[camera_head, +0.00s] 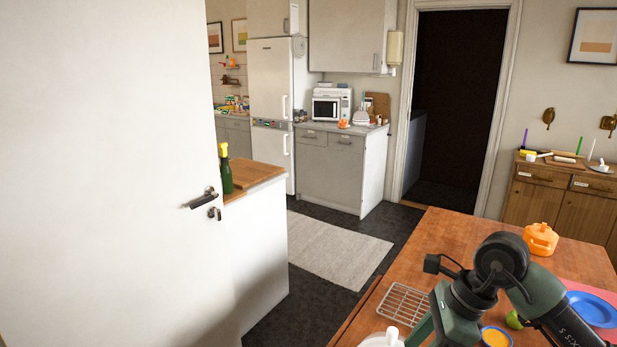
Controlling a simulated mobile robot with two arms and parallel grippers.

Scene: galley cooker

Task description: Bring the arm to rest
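My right arm (545,300) comes in from the lower right, bent over the wooden table (450,240). Its dark green gripper (438,328) points down at the bottom edge of the picture. Its fingertips are not clearly shown, so I cannot tell whether it is open or shut, or whether it touches anything. My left arm and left gripper are not in view.
Near the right arm are a wire rack (402,302), an orange pot (540,238), a yellow-filled bowl (495,337), a green fruit (514,320) and a blue plate (594,309). A white door (100,170) fills the left. Floor (310,298) lies between.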

